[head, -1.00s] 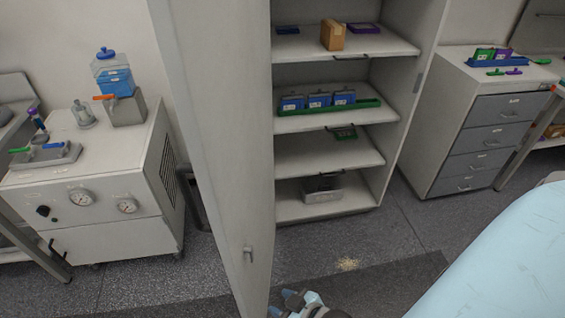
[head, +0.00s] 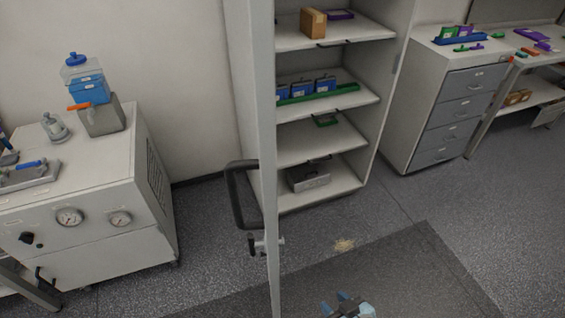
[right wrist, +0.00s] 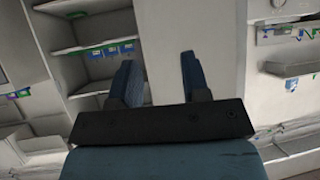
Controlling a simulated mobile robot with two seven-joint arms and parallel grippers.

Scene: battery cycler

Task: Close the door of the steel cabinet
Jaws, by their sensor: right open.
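The steel cabinet (head: 375,120) stands open in the head view, with its shelves showing. Its door (head: 266,120) stands swung out toward me, seen almost edge-on. A dark bar handle (head: 236,195) is on the door's left side, with a small latch (head: 262,244) below it. My right gripper (head: 348,305) is at the bottom edge, low and to the right of the door, apart from it in the picture. In the right wrist view its two blue fingers (right wrist: 158,80) are spread with nothing between them; shelves show behind to the left. My left gripper is out of view.
Shelves hold blue boxes in a green tray (head: 335,93), a brown box (head: 313,22) and a metal case (head: 309,176). A machine on casters (head: 90,200) stands left. A drawer unit (head: 445,105) stands right.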

